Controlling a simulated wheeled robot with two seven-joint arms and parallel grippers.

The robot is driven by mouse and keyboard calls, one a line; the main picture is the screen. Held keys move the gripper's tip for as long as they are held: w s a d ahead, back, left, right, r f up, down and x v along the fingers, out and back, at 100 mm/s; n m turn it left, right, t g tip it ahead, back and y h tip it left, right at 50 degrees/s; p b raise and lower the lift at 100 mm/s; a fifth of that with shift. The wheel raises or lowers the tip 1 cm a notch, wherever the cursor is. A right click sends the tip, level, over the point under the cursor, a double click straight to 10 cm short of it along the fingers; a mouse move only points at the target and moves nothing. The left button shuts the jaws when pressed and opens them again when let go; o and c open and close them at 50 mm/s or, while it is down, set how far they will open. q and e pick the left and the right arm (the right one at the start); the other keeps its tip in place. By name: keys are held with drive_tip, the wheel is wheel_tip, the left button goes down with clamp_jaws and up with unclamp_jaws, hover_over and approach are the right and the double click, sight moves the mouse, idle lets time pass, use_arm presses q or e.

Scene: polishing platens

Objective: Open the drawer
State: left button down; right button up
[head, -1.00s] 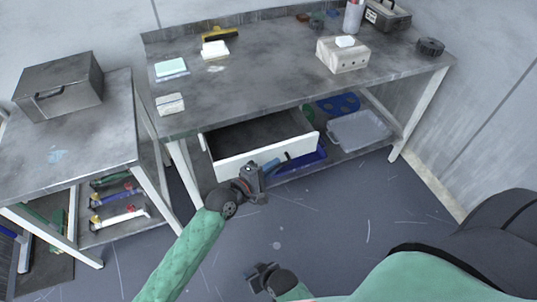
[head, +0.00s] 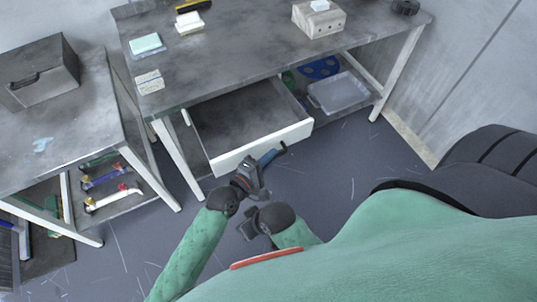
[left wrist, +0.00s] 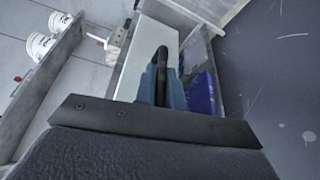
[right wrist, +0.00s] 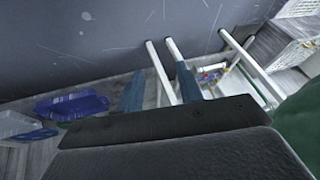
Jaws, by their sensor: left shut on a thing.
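The drawer (head: 240,116) under the workbench stands well open, its grey inside empty in what shows. Its white front (head: 225,161) faces me. My left gripper (head: 267,161) is at this front. In the left wrist view its blue fingers (left wrist: 161,88) are closed around the dark drawer handle (left wrist: 161,62), with the white front just beyond. My right gripper (head: 247,226) hangs low, below and apart from the drawer. In the right wrist view its two blue fingers (right wrist: 160,88) are spread with nothing between them.
The workbench (head: 225,70) carries a tissue box (head: 319,20) and pads. A grey tray (head: 338,93) lies on its lower shelf. A side table (head: 55,130) with a grey case (head: 40,72) stands at left. Bench legs flank the drawer. The floor at right is clear.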

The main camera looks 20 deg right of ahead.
use_arm(q)
drive_tip(key=shift+f, duration=0.1)
drive_tip(key=c, duration=1.5)
unclamp_jaws()
